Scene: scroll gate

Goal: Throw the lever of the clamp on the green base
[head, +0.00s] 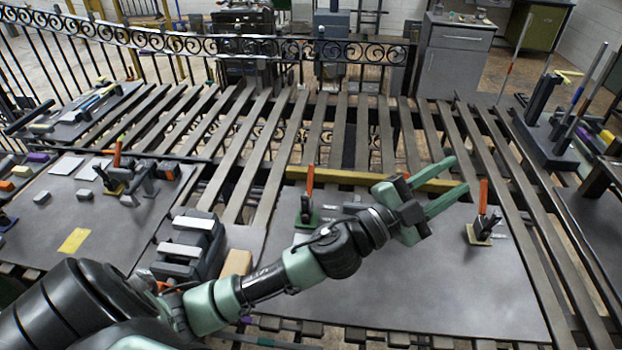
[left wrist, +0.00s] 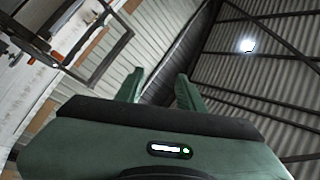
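The clamp on the green base (head: 307,215) stands on the grey plate right of centre in the head view. Its orange lever (head: 309,182) points up. My left arm passes in front of and close to this clamp, and part of the area around it is hidden. My left gripper (head: 459,175) is open and empty, right of that clamp and raised above the plate, with its fingers pointing right. In the left wrist view the open fingers (left wrist: 160,88) point at the wall and roof, with nothing between them. My right gripper is not in view.
A second clamp (head: 484,222) with an upright orange lever and a tan base stands to the right. A third clamp (head: 116,175) is on the left plate. A yellow bar (head: 350,178) lies behind the green base. Grey blocks (head: 190,245) stand left of my arm. The plate's front right is clear.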

